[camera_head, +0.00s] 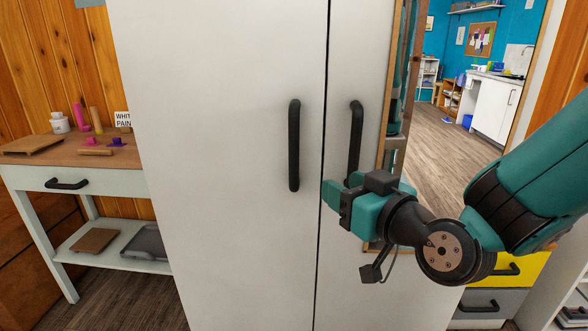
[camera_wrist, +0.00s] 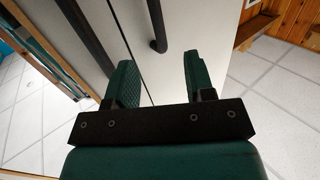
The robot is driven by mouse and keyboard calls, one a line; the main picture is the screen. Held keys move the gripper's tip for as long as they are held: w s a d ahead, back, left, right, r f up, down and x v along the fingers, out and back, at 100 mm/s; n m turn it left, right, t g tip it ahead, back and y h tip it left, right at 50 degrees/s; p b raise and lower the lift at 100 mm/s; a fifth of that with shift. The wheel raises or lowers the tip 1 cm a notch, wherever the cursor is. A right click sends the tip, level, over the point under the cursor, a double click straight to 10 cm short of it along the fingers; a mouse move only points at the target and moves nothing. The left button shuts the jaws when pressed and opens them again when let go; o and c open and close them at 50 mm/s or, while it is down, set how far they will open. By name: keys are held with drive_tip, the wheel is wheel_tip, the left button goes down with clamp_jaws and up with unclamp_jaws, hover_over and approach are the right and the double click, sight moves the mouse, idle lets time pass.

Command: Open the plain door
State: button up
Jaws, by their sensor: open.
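The plain door (camera_head: 225,200) is the wide white left door of a tall cabinet and looks shut. Its black vertical bar handle (camera_head: 294,145) stands near the seam. In the wrist view the handle (camera_wrist: 155,22) shows at the top, its end lying beyond the gap between my fingers. My gripper (camera_head: 335,192) is open and empty. In the head view it appears in front of the seam, right of the plain door's handle and near its lower end. The two green fingers (camera_wrist: 157,78) are apart and do not touch the handle.
The right door carries a mirror (camera_head: 450,130) and its own black handle (camera_head: 355,140), close beside my gripper. A side table (camera_head: 60,175) with small items stands left. Drawers (camera_head: 510,272) stand at the lower right. Floor (camera_head: 75,305) shows at the lower left.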

sight(296, 152)
drive_tip(key=shift+t, duration=0.4)
drive_tip(key=p+x, duration=0.4)
drive_tip(key=x, duration=0.1)
drive_tip(key=p+x, duration=0.5)
drive_tip(key=x, duration=0.1)
drive_tip(key=p+x, duration=0.4)
drive_tip(key=x, duration=0.1)
drive_tip(key=shift+w+d, duration=0.2)
drive_tip(key=shift+w, duration=0.15)
drive_tip(key=shift+w+a+f, duration=0.1)
drive_tip(key=shift+w+a, duration=0.2)
drive_tip(key=shift+w, duration=0.25)
clamp_jaws()
